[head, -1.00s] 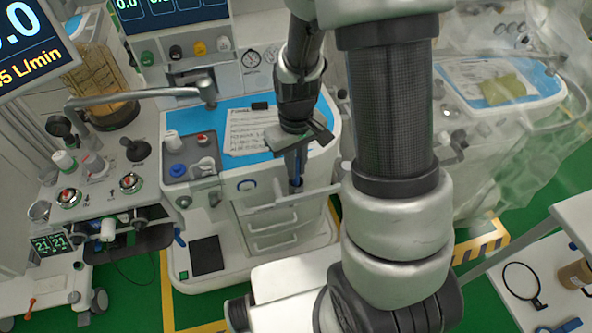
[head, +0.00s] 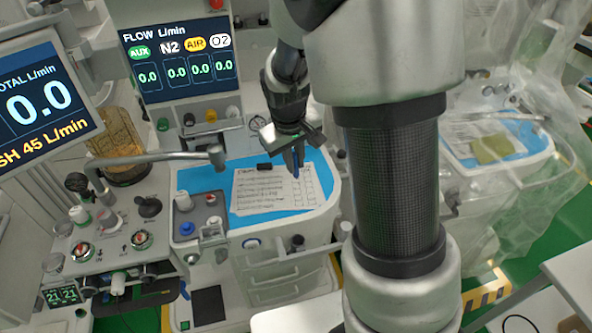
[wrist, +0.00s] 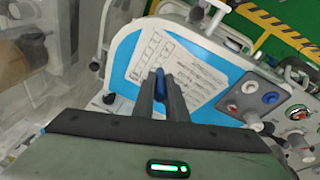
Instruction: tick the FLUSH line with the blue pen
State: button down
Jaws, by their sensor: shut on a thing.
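My gripper (head: 294,160) is shut on the blue pen (head: 296,172) and holds it pointing down over the cart top. In the wrist view, the blue pen (wrist: 160,84) shows between the two fingers of my gripper (wrist: 161,92). The paper sheet (head: 262,192) with lines of text and a column of boxes lies on the blue mat (head: 200,178). The pen is over the upper right part of the sheet, near the boxes. I cannot tell whether its tip touches the paper. The FLUSH line is too small to read.
A small black block (head: 264,167) lies at the sheet's top edge. A grey tray with knobs (head: 184,226) stands left of the sheet. A jointed metal arm (head: 150,158) reaches over the left side. Screens (head: 180,62) stand behind. A plastic-draped cart (head: 500,150) is at the right.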

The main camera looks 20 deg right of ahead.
jog(key=shift+s+a+b+x, duration=0.2)
jog(key=shift+b+x, duration=0.55)
jog(key=shift+x, duration=0.3)
jog(key=shift+s+a+b+x, duration=0.1)
jog(key=shift+s+b+x, duration=0.15)
jog(key=shift+b+x, duration=0.7)
jog(key=shift+s+a+b+x, duration=0.15)
jog(key=shift+b+x, duration=0.45)
jog(key=shift+x, duration=0.6)
jog(key=shift+s+d+f+b, duration=0.1)
jog(key=shift+f+b, duration=0.35)
jog(key=shift+f, duration=0.4)
jog(key=shift+s+d, duration=0.1)
jog(key=shift+d, duration=0.35)
jog(key=shift+r, duration=0.15)
jog(key=w+p+v, duration=0.1)
jog(key=p+v, duration=0.3)
jog(key=v, duration=0.2)
jog(key=shift+w+d+r+p, duration=0.15)
jog(key=shift+d+r+p, duration=0.25)
jog(key=shift+r, duration=0.05)
jog(key=shift+f, duration=0.15)
jog(key=shift+a+f+b, duration=0.25)
jog(key=shift+f+b, duration=0.85)
jog(key=shift+f, duration=0.25)
jog(key=shift+a+f+b, duration=0.2)
jog(key=shift+f+b, duration=0.9)
jog(key=shift+f, duration=0.25)
jog(key=shift+f, duration=0.2)
